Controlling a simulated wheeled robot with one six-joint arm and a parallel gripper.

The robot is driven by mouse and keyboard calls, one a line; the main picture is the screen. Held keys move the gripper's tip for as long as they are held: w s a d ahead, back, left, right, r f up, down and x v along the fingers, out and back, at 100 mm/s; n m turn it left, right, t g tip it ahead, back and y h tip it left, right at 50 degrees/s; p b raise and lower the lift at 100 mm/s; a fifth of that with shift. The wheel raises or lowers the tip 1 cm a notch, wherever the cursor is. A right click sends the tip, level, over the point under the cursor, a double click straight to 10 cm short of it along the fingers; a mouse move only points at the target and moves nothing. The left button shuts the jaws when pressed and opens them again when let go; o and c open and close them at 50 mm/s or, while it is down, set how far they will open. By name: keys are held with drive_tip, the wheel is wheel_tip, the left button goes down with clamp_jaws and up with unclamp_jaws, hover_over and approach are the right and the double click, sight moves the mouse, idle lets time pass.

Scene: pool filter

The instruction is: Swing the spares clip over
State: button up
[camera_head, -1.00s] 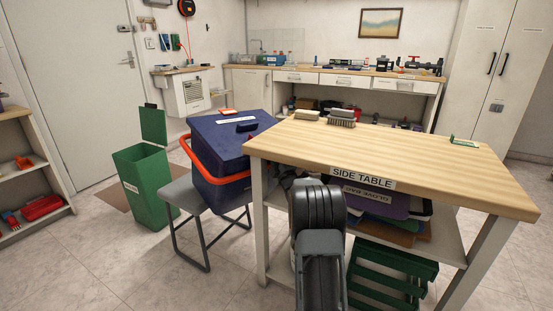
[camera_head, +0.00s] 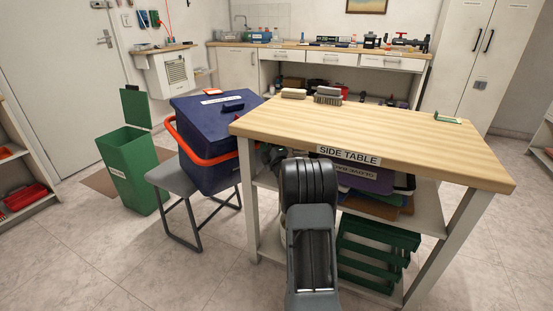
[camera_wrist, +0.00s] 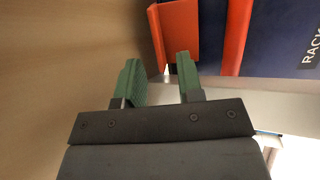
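In the wrist view, my gripper (camera_wrist: 160,78) has its two green fingers apart, with no object visible between them. Just beyond them is an orange upright piece (camera_wrist: 178,38), and right of it an orange strip against a navy surface (camera_wrist: 275,38) lettered "RACK". I cannot tell whether either orange part is the spares clip. In the head view, the gripper is hidden behind my own arm at the table's front. A navy box (camera_head: 208,140) with an orange handle (camera_head: 205,158) stands on a grey stool, lid shut; I see no lettering "spares".
The side table (camera_head: 370,142) holds brushes (camera_head: 328,95) and a small green item (camera_head: 448,118). A green bin (camera_head: 128,170) stands left of the stool (camera_head: 172,178). Floor at lower left is clear.

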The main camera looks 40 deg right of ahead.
drive_tip(key=p+v, duration=0.1)
drive_tip(key=v, duration=0.9)
drive_tip(key=shift+s+p, duration=0.3)
drive_tip(key=shift+s, duration=0.05)
drive_tip(key=shift+f, duration=0.1)
